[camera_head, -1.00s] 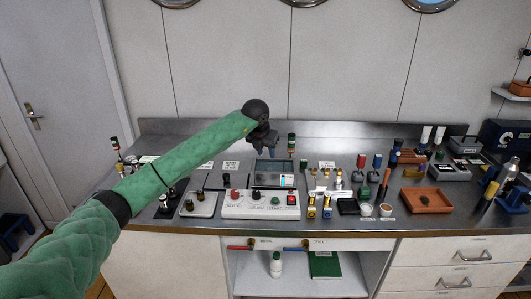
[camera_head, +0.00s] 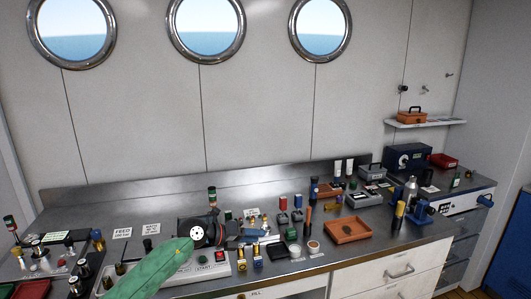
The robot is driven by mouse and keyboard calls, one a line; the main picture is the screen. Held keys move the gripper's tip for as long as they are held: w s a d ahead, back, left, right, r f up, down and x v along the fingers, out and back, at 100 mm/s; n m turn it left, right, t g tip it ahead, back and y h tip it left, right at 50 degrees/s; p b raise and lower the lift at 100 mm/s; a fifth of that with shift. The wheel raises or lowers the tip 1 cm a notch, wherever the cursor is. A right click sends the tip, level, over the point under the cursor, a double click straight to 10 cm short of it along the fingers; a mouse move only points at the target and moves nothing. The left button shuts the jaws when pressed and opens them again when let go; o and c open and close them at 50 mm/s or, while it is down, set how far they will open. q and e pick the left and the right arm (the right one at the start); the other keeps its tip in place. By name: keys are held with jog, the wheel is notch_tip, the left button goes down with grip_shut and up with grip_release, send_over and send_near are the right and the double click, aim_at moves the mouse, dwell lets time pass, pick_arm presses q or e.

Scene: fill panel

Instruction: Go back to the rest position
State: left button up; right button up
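My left arm comes in from the bottom left in a green sleeve. Its dark wrist and blue-grey gripper (camera_head: 250,236) are over the control panel (camera_head: 212,269) on the metal counter (camera_head: 375,237). The fingers point to the right in the picture, and I cannot tell whether they are apart or together. No held object can be made out. The wrist and sleeve hide part of the panel and what lies behind it. My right gripper is not in view.
Small bottles, valves and labels crowd the counter around the gripper. An orange tray (camera_head: 347,231) and a blue bench tool (camera_head: 420,213) stand to the right. A shelf (camera_head: 425,123) holds an orange case (camera_head: 411,116). The wall above the counter is clear below three portholes.

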pick_arm(q)
jog(key=s+r+n+t+h, duration=0.3)
jog(key=s+r+n+t, duration=0.2)
jog(key=s+n+t, duration=0.45)
jog(key=s+a+f+n+g+y, duration=0.1)
jog(key=s+a+f+n+y, duration=0.6)
jog(key=a+f+n+y, duration=0.4)
jog(key=s+a+f+n+y, duration=0.6)
jog(key=f+n+y, duration=0.15)
jog(key=n, duration=0.65)
jog(key=s+f+n+g+h, duration=0.1)
jog(key=s+f+g, duration=0.45)
jog(key=s, duration=0.65)
jog(key=s+f+n+g+h, duration=0.15)
jog(key=s+f+g, duration=0.4)
jog(key=s, duration=0.75)
jog(key=s+d+f+x, duration=0.1)
jog(key=s+x, duration=0.1)
jog(key=x, duration=1.1)
jog(key=s+x, duration=0.3)
jog(key=x, duration=0.9)
jog(key=s+f, duration=0.3)
jog(key=f, duration=0.8)
jog(key=s+f+m+g, duration=0.1)
jog(key=s+f, duration=0.3)
jog(key=f, duration=0.6)
jog(key=shift+d+f, duration=0.4)
jog(key=shift+d, duration=0.05)
